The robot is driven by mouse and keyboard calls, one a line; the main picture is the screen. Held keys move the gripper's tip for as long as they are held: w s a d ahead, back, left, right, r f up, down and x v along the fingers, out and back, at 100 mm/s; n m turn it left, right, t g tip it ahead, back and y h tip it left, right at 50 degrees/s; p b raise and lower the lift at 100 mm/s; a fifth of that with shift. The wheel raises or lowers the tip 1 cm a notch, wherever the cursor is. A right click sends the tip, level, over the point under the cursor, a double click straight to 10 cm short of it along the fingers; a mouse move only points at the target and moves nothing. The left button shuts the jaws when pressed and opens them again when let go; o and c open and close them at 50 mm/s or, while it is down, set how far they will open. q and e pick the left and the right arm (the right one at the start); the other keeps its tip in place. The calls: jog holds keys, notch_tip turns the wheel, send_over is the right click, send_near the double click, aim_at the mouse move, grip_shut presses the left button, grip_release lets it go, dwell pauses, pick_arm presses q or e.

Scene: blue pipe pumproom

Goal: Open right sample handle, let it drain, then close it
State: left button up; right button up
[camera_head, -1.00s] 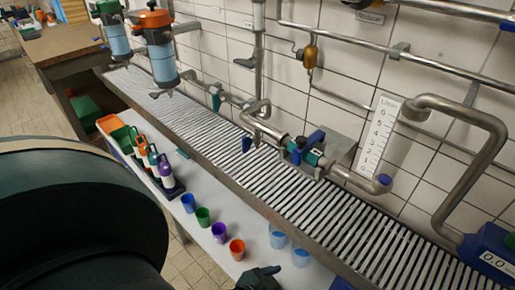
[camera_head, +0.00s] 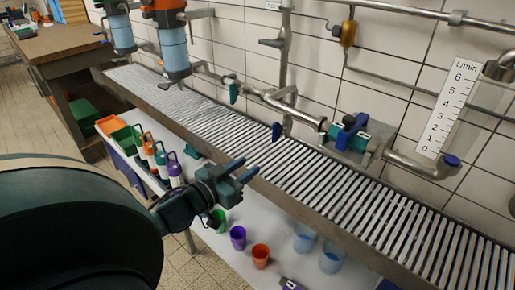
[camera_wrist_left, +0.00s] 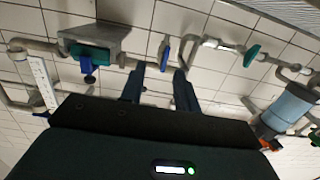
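A blue sample handle (camera_head: 277,131) hangs from the pipework above the slatted drain, to the right of a green handle (camera_head: 233,93). In the left wrist view, the blue handle (camera_wrist_left: 163,52) and the green handle (camera_wrist_left: 251,55) also show. My left gripper (camera_head: 250,167) is open and empty, at the trough's front edge, apart from the blue handle. In the left wrist view, the blue handle appears beyond the gap between my left fingertips (camera_wrist_left: 159,68). My right gripper is not in view.
A valve with a blue lever (camera_head: 350,128) sits on the pipe at right, near a flow scale (camera_head: 449,105). Coloured cups (camera_head: 260,256) and bottles (camera_head: 160,157) stand on the shelf below. The slatted drain (camera_head: 310,175) is clear of loose objects.

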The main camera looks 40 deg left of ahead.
aim_at(273, 136)
pick_arm(q)
jog(key=shift+t, duration=0.4)
jog(key=w, duration=0.4)
jog(key=w+r, duration=0.1)
jog(key=w, duration=0.4)
jog(key=w+a+b, duration=0.1)
jog(key=w, duration=0.3)
jog(key=shift+w+r, duration=0.35)
jog(key=shift+w, duration=0.05)
jog(key=shift+c, duration=0.3)
grip_shut()
